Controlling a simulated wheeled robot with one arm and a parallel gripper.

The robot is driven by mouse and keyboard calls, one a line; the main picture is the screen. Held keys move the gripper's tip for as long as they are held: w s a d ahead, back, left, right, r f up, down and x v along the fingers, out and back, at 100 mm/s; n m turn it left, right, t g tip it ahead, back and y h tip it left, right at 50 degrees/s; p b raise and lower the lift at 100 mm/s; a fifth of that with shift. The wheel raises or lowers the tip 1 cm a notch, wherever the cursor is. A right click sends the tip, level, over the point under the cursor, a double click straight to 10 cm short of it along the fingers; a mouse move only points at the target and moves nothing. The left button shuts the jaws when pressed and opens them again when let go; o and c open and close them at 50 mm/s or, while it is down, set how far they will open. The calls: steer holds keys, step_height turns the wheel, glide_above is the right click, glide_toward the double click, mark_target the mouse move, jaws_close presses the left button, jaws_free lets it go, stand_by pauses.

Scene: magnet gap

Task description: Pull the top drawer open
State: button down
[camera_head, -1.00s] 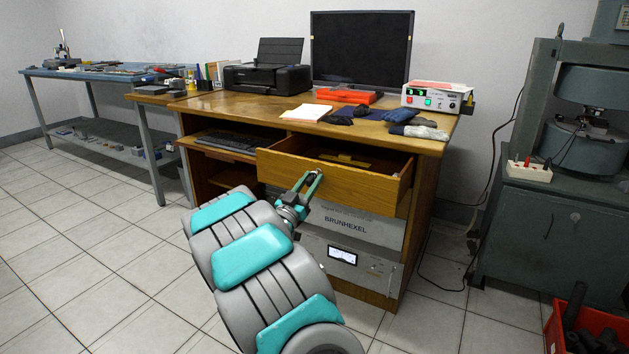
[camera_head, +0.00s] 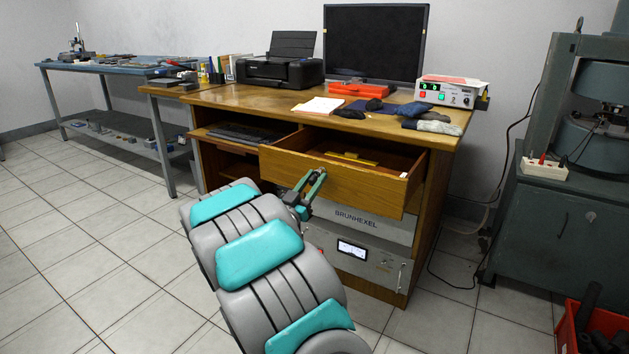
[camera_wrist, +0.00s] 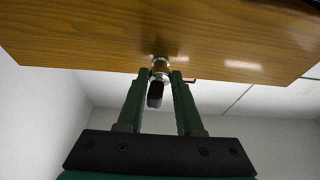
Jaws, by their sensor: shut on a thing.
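The top drawer (camera_head: 335,183) of the wooden desk stands partly open. Its plain wood front also shows in the wrist view (camera_wrist: 90,45). A yellow object (camera_head: 350,159) lies inside it. A small metal knob (camera_wrist: 158,66) sticks out from the drawer front. My gripper (camera_head: 312,185) is at the middle of the drawer front, and in the wrist view my gripper (camera_wrist: 161,76) is shut on the knob, with a green finger on each side. In the head view the fingers mostly hide the knob.
A keyboard (camera_head: 242,134) rests on a shelf left of the drawer. Grey BRUNHEXEL equipment (camera_head: 375,223) sits below it. A monitor (camera_head: 375,45), printer (camera_head: 280,65) and gloves (camera_head: 432,122) are on the desk. A red crate (camera_head: 598,325) stands at the right. Tiled floor at the left is free.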

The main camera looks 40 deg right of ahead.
mark_target(309, 182)
steer(key=shift+s+a, duration=0.35)
steer(key=shift+a, duration=0.5)
steer(key=shift+s+a, duration=0.35)
steer(key=shift+a, duration=0.5)
steer(key=shift+s+a+b, duration=0.2)
steer(key=shift+s+a, duration=0.15)
steer(key=shift+a, duration=0.45)
steer(key=shift+s+a+b, duration=0.2)
steer(key=shift+s+a, duration=0.1)
steer(key=shift+a, duration=0.5)
steer(key=shift+r, duration=0.1)
steer(key=shift+c, duration=2.4)
jaws_free()
steer(key=s+a, duration=0.3)
steer(key=a, duration=0.4)
steer(key=shift+a, duration=0.15)
